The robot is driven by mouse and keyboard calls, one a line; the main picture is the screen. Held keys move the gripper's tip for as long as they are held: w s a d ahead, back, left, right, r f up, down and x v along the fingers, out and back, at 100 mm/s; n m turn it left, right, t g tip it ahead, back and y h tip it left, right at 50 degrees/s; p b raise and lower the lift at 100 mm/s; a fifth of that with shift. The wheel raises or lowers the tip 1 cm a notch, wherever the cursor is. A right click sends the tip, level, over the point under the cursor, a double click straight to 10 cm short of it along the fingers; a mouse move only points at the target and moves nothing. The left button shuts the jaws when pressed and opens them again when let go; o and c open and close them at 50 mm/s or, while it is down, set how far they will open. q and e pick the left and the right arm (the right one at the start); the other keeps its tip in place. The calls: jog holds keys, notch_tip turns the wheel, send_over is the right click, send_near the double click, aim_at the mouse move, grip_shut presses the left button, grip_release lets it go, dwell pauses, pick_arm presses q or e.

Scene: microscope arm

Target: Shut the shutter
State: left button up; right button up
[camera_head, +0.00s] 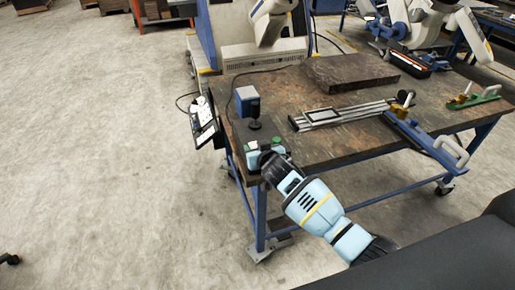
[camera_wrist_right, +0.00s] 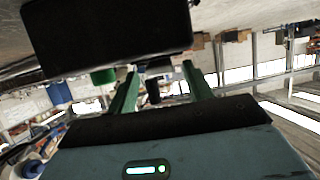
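No part is clearly recognisable as a shutter. A small blue box-shaped device (camera_head: 248,101) stands near the left edge of the workbench, with a short black upright piece (camera_head: 254,124) in front of it. My right gripper (camera_head: 264,145) is at the bench's near left corner, just in front of that black piece. In the right wrist view its two green fingers (camera_wrist_right: 160,68) are apart. A dark cylindrical piece (camera_wrist_right: 153,91) shows in the gap between them; I cannot tell whether it is touched. My left gripper is out of view.
The brown workbench (camera_head: 330,150) carries a dark slab (camera_head: 350,70), a metal rail frame (camera_head: 340,114) and a blue bar with a grey handle (camera_head: 425,137). A green-based clamp (camera_head: 474,97) lies at the right. A control panel (camera_head: 204,122) hangs at the left edge.

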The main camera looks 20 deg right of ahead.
jog(key=shift+s+f, duration=0.1)
jog(key=shift+s, duration=0.05)
jog(key=shift+s, duration=0.55)
jog(key=v, duration=0.6)
jog(key=shift+s+r, duration=0.2)
jog(key=shift+r, duration=0.2)
jog(key=s+f+g, duration=0.1)
jog(key=s+f, duration=0.5)
jog(key=s, duration=0.6)
jog(key=s+d+f+n+g+y, duration=0.1)
jog(key=s+f, duration=0.6)
jog(key=s, duration=0.4)
jog(key=s+d+f+g, duration=0.1)
jog(key=s+f, duration=0.6)
jog(key=s, duration=0.5)
jog(key=shift+s+f+n+g, duration=0.15)
jog(key=shift+s+n+g, duration=0.15)
jog(key=shift+n+g, duration=0.1)
